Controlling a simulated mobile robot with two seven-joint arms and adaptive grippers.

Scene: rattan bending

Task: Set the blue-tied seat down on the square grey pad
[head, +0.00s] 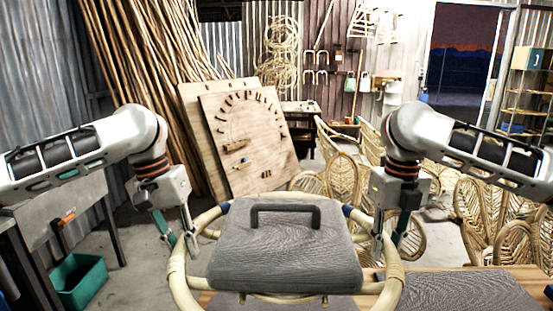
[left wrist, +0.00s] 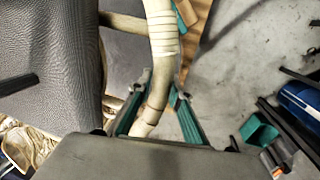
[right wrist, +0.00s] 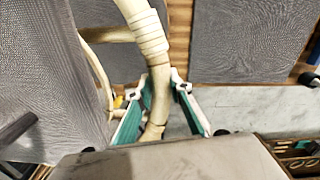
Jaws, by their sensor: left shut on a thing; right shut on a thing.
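The blue-tied seat (head: 285,262) is a round rattan frame with a grey cushion, a dark handle on top and blue ties at its far corners. It looks about level, over the wooden table. My left gripper (head: 180,245) is shut on the left side of its rattan rim (left wrist: 162,60), and my right gripper (head: 388,243) on the right side, where the rim (right wrist: 156,90) passes between the fingers. One grey pad (head: 460,293) lies on the table at right. Another grey surface shows under the seat, mostly hidden; I cannot tell whether the seat touches it.
Rattan chair parts (head: 490,215) crowd the floor at right. A wooden board with pegs (head: 245,140) leans behind, beside long poles. A green bin (head: 78,280) stands on the floor at left, near a dark bench (head: 60,215).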

